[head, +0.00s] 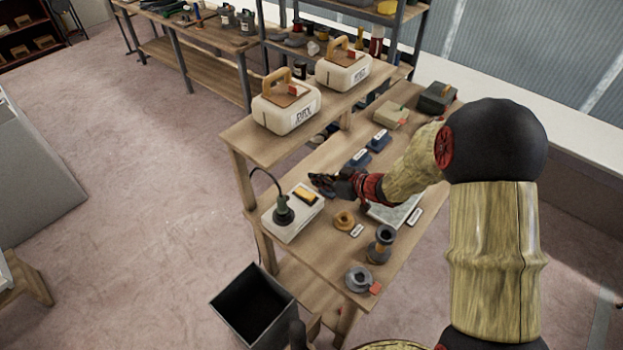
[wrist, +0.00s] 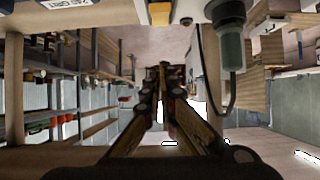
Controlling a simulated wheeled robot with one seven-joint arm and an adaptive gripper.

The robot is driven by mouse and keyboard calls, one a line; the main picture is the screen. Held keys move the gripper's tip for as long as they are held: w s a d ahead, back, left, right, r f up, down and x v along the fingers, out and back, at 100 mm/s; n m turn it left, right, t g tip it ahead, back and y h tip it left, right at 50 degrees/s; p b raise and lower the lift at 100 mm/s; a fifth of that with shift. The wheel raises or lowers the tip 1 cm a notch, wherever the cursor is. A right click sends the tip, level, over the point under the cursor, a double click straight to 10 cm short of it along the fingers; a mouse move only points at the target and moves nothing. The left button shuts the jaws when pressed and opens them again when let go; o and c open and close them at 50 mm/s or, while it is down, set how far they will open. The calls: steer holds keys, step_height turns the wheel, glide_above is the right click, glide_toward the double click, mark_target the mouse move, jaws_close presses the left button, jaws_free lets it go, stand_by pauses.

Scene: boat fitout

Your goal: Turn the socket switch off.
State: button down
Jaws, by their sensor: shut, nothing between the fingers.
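The socket box (head: 282,233) is a white block at the near left end of the workbench. Its yellow-orange rocker switch (head: 305,198) sits in a dark frame on the top face, beside a dark green plug (head: 284,212) with a black cord. I cannot tell which way the rocker is tilted. My gripper (head: 320,181) is shut and empty, just behind and right of the switch; contact cannot be made out. In the wrist view, the fingertips (wrist: 163,72) are together, with the switch (wrist: 160,12) and plug (wrist: 231,45) at the top edge.
A raised shelf (head: 235,133) with two cream cases (head: 286,108) stands behind the socket box. The black cord arches up beside the plug. A brass ring (head: 344,220), grey spools (head: 381,244) and blue blocks (head: 377,140) lie on the bench. A dark bin (head: 253,304) stands below.

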steer(key=s+d+r, duration=0.2)
steer(key=r, duration=0.1)
steer(key=shift+d+p, duration=0.15)
steer(key=shift+p, duration=0.15)
stand_by(0.3)
